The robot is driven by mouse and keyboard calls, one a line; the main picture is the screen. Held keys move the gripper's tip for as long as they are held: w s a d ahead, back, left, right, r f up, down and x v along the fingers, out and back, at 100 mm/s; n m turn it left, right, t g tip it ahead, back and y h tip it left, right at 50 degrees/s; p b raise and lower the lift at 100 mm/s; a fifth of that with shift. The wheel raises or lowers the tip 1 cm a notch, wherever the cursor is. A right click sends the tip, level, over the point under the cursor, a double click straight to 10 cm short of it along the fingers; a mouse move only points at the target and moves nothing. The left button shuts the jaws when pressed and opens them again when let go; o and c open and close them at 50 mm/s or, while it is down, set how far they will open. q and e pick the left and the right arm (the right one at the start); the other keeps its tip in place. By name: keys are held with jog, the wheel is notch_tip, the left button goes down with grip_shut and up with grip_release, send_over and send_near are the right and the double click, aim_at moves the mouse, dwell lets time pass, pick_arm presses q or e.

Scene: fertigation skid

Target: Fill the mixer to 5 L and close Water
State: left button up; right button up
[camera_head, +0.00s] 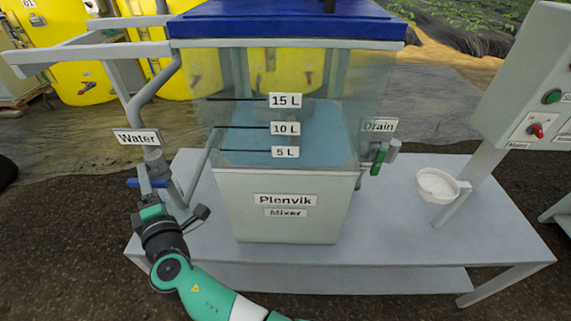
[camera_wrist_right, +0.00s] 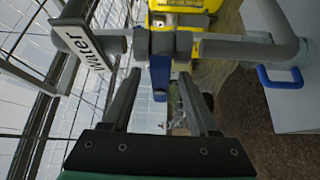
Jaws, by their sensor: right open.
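The mixer (camera_head: 290,205) has a white lower body and a clear upper tank marked 5 L, 10 L and 15 L. Bluish liquid (camera_head: 300,135) shows inside; its front edge appears low, near or below the 5 L label (camera_head: 285,152); the exact level is unclear. The Water valve's blue lever (camera_head: 146,183) lies crosswise below the Water sign (camera_head: 137,137). My right gripper (camera_head: 149,197) is open at the lever. In the right wrist view, the blue lever (camera_wrist_right: 160,76) lies between the spread fingers (camera_wrist_right: 160,100), with gaps on both sides. My left gripper is out of view.
A green-handled Drain valve (camera_head: 379,156) is on the mixer's right side. A white bowl (camera_head: 437,186) stands on the grey bench (camera_head: 400,240). A control panel (camera_head: 530,90) with a green button and red switch is at right.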

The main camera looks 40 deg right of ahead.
jog(key=s+a+p, duration=0.3)
jog(key=s, duration=0.1)
jog(key=shift+s+a+r+p, duration=0.1)
jog(key=shift+a+p, duration=0.25)
jog(key=shift+p, duration=0.05)
jog(key=shift+s+a, duration=0.45)
jog(key=shift+s, duration=0.15)
